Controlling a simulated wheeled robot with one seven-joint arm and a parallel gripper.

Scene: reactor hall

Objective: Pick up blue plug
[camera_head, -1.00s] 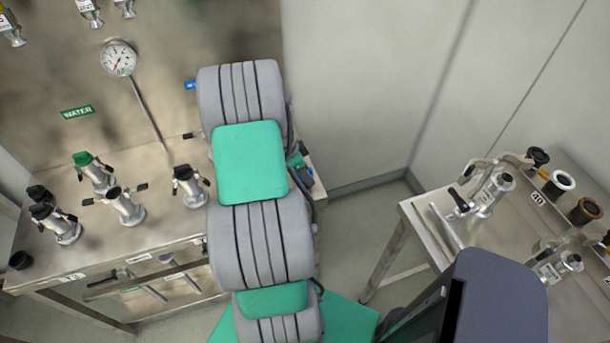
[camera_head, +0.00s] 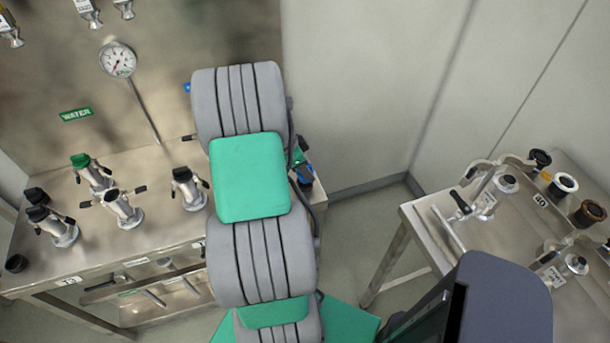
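A small blue piece (camera_head: 308,168) shows just right of my arm, above the right end of the left steel bench. It may be the blue plug, but my arm covers most of that spot. A dark round part (camera_head: 304,182) sits right below it, and I cannot tell whether they are joined. My grey and green arm runs up the middle of the view. My gripper is hidden behind it, so I cannot see its fingers or whether it touches the blue piece.
The left bench (camera_head: 150,165) carries several valves, one with a green cap (camera_head: 80,160). A gauge (camera_head: 117,60) and a green WATER label (camera_head: 76,114) are on the wall behind. The right bench (camera_head: 425,220) holds fittings and black, white and brown caps. Floor shows between benches.

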